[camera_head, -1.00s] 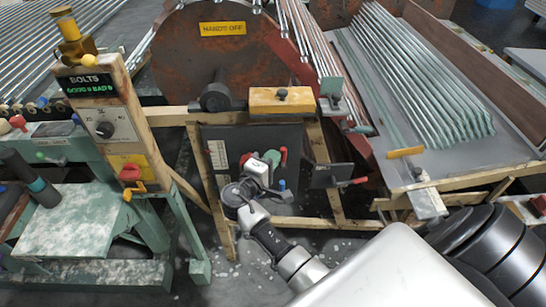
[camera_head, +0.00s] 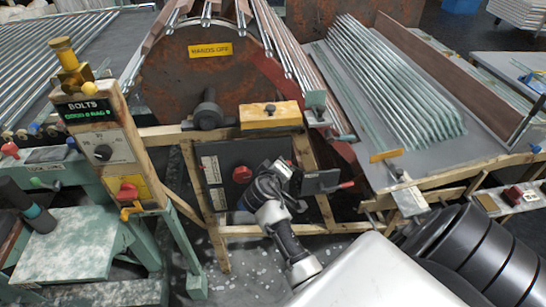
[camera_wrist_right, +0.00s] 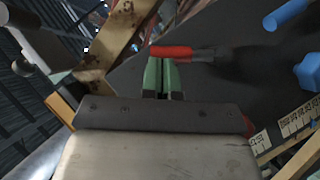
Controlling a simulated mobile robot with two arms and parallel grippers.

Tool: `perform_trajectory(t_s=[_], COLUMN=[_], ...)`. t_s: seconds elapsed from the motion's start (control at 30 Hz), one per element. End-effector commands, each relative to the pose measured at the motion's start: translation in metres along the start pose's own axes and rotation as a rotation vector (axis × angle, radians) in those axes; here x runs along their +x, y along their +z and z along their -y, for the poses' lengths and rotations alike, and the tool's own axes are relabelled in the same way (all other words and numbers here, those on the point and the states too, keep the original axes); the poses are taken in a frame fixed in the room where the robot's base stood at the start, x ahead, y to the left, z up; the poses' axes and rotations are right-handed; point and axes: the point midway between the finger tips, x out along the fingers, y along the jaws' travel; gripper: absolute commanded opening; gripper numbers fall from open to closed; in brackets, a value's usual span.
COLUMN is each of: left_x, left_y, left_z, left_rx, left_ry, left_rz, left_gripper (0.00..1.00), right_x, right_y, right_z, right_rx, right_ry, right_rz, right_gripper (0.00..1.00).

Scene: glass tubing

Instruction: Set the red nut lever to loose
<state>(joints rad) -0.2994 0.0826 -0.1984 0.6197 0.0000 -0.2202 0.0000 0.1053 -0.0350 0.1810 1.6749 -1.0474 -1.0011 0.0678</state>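The red nut lever, a red handle on a dark shaft (camera_wrist_right: 172,52), shows in the right wrist view, lying across the tips of my right gripper (camera_wrist_right: 163,64). Its green fingers are close together with only a thin slit between them. The handle runs across both tips rather than between them; I cannot tell whether they touch. In the head view my right gripper (camera_head: 280,170) is at the right part of the dark panel (camera_head: 222,160) under the rusty wheel and hides the lever there. My left gripper is not in view.
A red knob (camera_head: 242,174) is on the panel, left of my gripper. A blue knob (camera_wrist_right: 309,72) and a blue rod (camera_wrist_right: 287,14) show in the wrist view. A black box (camera_head: 320,181) with a red-handled lever (camera_head: 346,185) is close on the right. Wooden posts frame the panel.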

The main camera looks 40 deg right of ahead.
Motion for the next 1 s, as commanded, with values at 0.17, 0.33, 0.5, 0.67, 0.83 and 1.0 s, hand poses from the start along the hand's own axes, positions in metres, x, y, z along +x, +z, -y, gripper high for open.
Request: perform_trajectory(t_s=[0.17, 0.33, 0.5, 0.67, 0.83, 1.0], left_x=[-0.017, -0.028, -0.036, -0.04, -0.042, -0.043], left_y=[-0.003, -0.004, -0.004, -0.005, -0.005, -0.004], left_z=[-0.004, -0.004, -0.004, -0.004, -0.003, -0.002], left_rx=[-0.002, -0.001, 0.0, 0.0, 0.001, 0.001], left_ry=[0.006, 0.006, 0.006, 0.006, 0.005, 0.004], left_rz=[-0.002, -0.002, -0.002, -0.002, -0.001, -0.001], left_gripper=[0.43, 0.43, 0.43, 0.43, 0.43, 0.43], right_x=[0.005, 0.011, 0.017, 0.02, 0.023, 0.024], right_y=[0.007, 0.016, 0.023, 0.029, 0.032, 0.034], right_z=[-0.008, -0.01, -0.01, -0.008, -0.007, -0.006], right_rx=[0.141, 0.263, 0.365, 0.404, 0.403, 0.401], right_ry=[-0.093, -0.174, -0.242, -0.271, -0.268, -0.268], right_rz=[-0.001, -0.002, -0.003, -0.004, -0.005, -0.003], right_gripper=[0.0, 0.0, 0.0, 0.0, 0.0, 0.0])
